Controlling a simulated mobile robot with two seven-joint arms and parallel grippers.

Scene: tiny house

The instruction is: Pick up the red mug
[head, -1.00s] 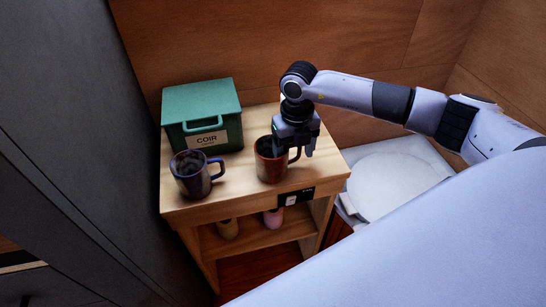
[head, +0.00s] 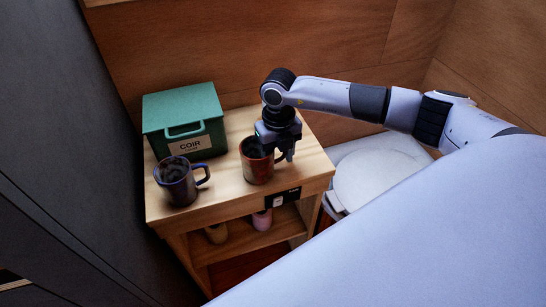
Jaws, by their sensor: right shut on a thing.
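The red mug (head: 256,166) stands upright on the wooden shelf unit's top, right of a dark blue mug. My right gripper (head: 276,150) comes down from above on the red mug's right side. It is shut on the red mug at its rim and handle side; the fingers hide part of the rim and most of the handle. The mug seems to be on or very near the wood. My left gripper is not in the head view.
The dark blue mug (head: 177,184) stands at the left front of the wooden shelf unit (head: 226,196). A green box labelled COIR (head: 184,112) stands behind it. Small bottles are on the lower shelf. A round white lid (head: 375,185) is at the right. Wooden walls close the back.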

